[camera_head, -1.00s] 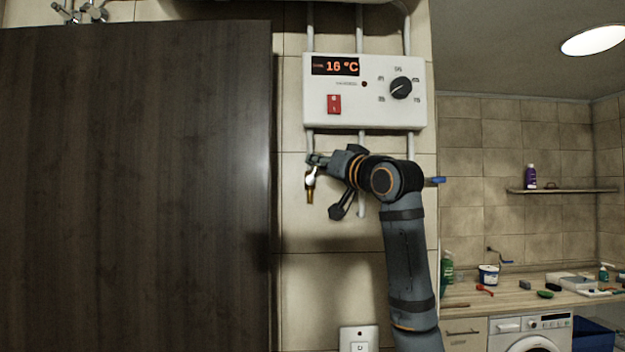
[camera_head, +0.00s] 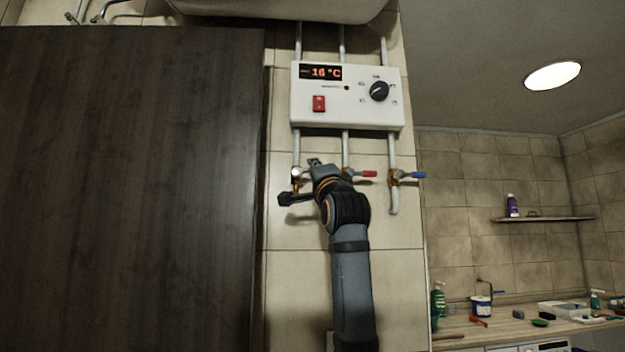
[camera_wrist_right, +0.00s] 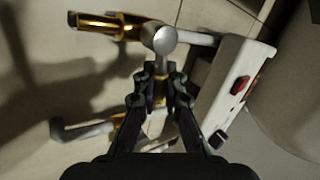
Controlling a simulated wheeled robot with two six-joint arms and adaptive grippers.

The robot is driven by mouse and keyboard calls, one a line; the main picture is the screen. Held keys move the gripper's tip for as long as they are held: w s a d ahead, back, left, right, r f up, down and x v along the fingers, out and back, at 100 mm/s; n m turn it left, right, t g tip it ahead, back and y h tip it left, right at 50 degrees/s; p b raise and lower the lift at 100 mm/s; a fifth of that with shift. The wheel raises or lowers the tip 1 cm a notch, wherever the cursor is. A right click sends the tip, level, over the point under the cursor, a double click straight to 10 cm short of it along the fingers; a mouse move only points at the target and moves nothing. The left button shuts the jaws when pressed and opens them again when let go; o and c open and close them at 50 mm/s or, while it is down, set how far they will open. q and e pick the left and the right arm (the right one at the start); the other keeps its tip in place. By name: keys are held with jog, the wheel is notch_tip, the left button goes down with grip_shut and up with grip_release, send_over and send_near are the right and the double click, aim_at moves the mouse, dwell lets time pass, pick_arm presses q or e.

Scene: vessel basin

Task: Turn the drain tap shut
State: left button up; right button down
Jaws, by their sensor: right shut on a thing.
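The drain tap (camera_head: 296,180) sits on the left pipe below the white control box in the head view; it has a brass body and spout. In the right wrist view its brass spout (camera_wrist_right: 95,25) is at the upper left and its round silver hub (camera_wrist_right: 165,40) is just beyond my fingertips. My right gripper (camera_head: 316,164) is beside the tap, on its right. In the right wrist view the gripper (camera_wrist_right: 160,78) is shut on the tap's handle, which the fingers mostly hide. My left gripper is not in view.
The white control box (camera_head: 347,95) reads 16 °C just above my gripper. A red-handled tap (camera_head: 366,174) and a blue-handled tap (camera_head: 408,175) are close on the right. A dark panel (camera_head: 130,190) stands close on the left. A cluttered counter (camera_head: 500,326) is at lower right.

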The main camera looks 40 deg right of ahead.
jog(key=shift+f+m+g+h+b, duration=0.25)
jog(key=shift+m+h, duration=0.25)
jog(key=shift+m, duration=0.25)
jog(key=shift+f+m+g+h+b, duration=0.25)
jog(key=shift+m+h, duration=0.25)
jog(key=shift+m, duration=0.3)
jog(key=shift+f+m+g+h+b, duration=0.2)
jog(key=shift+m+h+b, duration=0.25)
jog(key=shift+m, duration=0.3)
jog(key=shift+w+d+m+h, duration=0.1)
jog(key=shift+m+h, duration=0.15)
jog(key=shift+m, duration=0.05)
jog(key=shift+f+g, duration=0.1)
jog(key=shift+g, duration=0.2)
jog(key=c, duration=1.4)
grip_release()
jog(key=shift+h, duration=0.3)
jog(key=v, duration=1.2)
